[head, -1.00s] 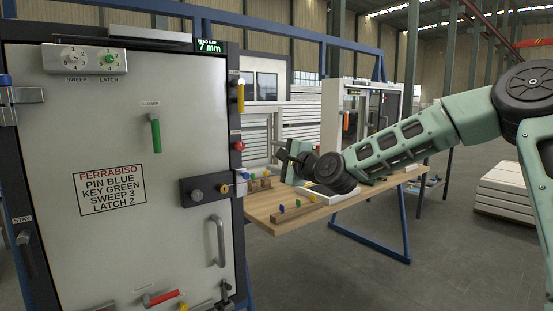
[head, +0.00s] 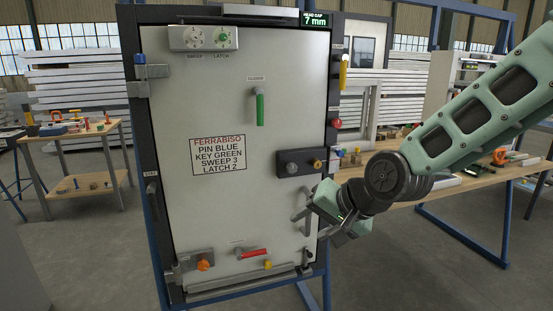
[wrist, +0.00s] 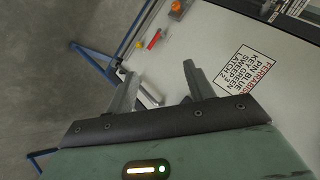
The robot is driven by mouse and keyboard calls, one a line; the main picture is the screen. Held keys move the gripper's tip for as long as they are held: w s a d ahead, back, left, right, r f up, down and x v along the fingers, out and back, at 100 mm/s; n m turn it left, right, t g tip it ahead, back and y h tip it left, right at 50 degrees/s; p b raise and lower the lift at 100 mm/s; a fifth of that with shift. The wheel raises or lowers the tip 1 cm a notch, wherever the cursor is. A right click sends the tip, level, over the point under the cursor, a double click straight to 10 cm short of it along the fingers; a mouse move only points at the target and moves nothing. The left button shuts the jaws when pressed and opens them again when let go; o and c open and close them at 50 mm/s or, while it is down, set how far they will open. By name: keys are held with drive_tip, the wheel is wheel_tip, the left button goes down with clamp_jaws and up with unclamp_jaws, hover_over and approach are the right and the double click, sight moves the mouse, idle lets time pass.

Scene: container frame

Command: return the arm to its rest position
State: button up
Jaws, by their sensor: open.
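My green arm reaches in from the right in the head view. My gripper (head: 332,226) is at the right side of the grey door panel (head: 200,110), in front of the door's pull handle (head: 302,205), which it partly covers. In the wrist view my gripper (wrist: 160,85) has its two fingers spread apart. The bar of the handle (wrist: 149,97) shows between and beyond the fingers. I cannot tell whether they touch it. The door stands in its dark frame and looks closed or nearly so.
The door carries a sign (head: 219,154), a green lever (head: 260,108), a red lever (head: 254,254) and a lock plate (head: 300,163). A wooden bench (head: 480,178) stands behind my arm at right. Another table (head: 75,133) stands at the far left. Floor between is clear.

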drive_tip(key=s+d+r+n+g+h+p, duration=0.1)
drive_tip(key=s+d+n+g+h, duration=0.1)
drive_tip(key=s, duration=0.7)
drive_tip(key=s+d+r+n+g+h+p, duration=0.1)
drive_tip(key=s+d+n+g+p, duration=0.1)
drive_tip(key=s+n, duration=0.3)
drive_tip(key=s+d+r+n+g+h+p, duration=0.1)
drive_tip(key=s+d+n+g+h, duration=0.1)
drive_tip(key=s, duration=1.1)
drive_tip(key=shift+d+n+h+p, duration=0.25)
drive_tip(key=shift+n+h+p, duration=0.05)
drive_tip(key=shift+n, duration=0.5)
drive_tip(key=shift+w, duration=0.15)
